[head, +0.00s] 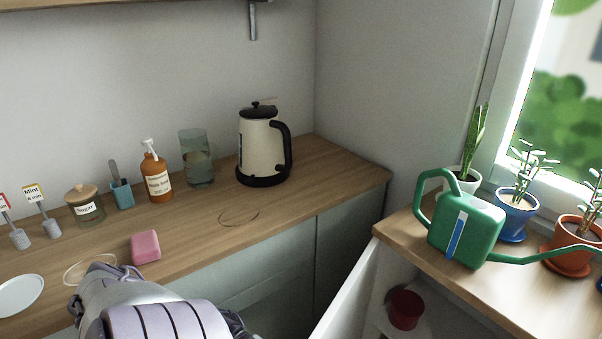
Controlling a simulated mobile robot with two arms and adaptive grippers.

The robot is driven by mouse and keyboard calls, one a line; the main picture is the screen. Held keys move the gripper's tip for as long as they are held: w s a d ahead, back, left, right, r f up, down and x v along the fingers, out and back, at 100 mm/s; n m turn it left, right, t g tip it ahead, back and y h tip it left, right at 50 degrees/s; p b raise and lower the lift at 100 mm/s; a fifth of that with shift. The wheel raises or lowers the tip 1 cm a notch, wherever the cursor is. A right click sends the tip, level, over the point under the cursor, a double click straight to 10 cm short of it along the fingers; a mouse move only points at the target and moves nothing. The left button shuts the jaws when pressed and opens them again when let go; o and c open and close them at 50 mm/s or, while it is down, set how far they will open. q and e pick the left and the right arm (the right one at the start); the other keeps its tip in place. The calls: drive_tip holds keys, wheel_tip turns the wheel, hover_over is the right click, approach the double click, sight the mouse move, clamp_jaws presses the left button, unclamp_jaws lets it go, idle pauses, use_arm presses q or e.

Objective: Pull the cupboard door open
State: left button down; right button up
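The cupboard under the right-hand wooden top shows at the lower right of the head view. Its pale door (347,293) stands swung out toward me, and the inside is partly visible to its right. The lower part of the door and any handle are out of the picture. A lavender-grey link of my arm crosses the lower left, over the counter's front edge. No gripper fingers show, so I cannot see either gripper or whether one touches the door.
A red pot (405,309) stands inside the cupboard. A green watering can (468,236) and potted plants stand on the top above. The left counter holds a kettle (262,148), a glass jug (197,160), an orange bottle (157,178) and a pink block (145,246).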

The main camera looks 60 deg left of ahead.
use_arm(q)
drive_tip(key=shift+s+a, duration=0.15)
drive_tip(key=shift+a, duration=0.2)
drive_tip(key=c, duration=1.2)
unclamp_jaws()
wheel_tip(320, 180, up, 10)
drive_tip(key=shift+c, duration=0.2)
